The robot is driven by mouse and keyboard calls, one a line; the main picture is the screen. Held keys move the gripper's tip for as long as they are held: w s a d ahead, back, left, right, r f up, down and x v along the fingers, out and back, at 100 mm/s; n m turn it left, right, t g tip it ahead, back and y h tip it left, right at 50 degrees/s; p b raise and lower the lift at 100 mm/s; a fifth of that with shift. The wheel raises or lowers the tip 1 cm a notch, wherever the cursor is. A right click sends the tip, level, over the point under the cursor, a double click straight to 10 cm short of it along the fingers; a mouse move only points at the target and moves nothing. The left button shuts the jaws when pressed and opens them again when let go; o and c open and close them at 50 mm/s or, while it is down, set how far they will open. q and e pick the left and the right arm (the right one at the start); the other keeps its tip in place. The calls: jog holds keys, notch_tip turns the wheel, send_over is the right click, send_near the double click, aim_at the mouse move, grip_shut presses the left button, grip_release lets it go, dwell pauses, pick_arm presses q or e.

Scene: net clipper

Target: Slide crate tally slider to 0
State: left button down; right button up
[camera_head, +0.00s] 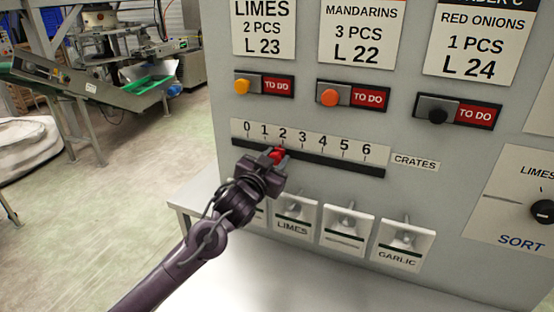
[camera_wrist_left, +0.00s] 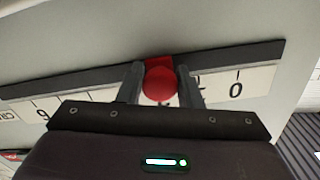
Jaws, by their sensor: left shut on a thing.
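The crate tally slider is a red knob (camera_head: 278,153) on a dark horizontal track (camera_head: 340,168) under a white scale (camera_head: 322,144) marked 0 to 6. The knob stands about below the 2, to the right of 0. My left gripper (camera_head: 275,157) is shut on the knob, one finger on each side. In the left wrist view the red knob (camera_wrist_left: 160,84) sits between the two fingers of the gripper (camera_wrist_left: 160,88). There the scale looks upside down, with the 0 to the right of the fingers. My right gripper is not in view.
A dial (camera_head: 543,211) is at the far right. A metal ledge (camera_head: 195,200) runs under the panel.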

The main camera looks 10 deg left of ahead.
aim_at(246, 144)
pick_arm(q)
jog(key=a, duration=0.3)
jog(key=w+a, duration=0.1)
jog(key=a, duration=0.2)
jog(key=w+a+p, duration=0.1)
jog(key=a, duration=0.2)
jog(key=shift+a, duration=0.4)
jog(key=shift+d, duration=0.1)
jog(key=c, duration=1.4)
grip_release()
jog(key=shift+o, duration=1.4)
jog(key=shift+s, duration=0.1)
jog(key=shift+o, duration=0.3)
jog(key=shift+a, duration=0.2)
jog(key=shift+s, duration=0.1)
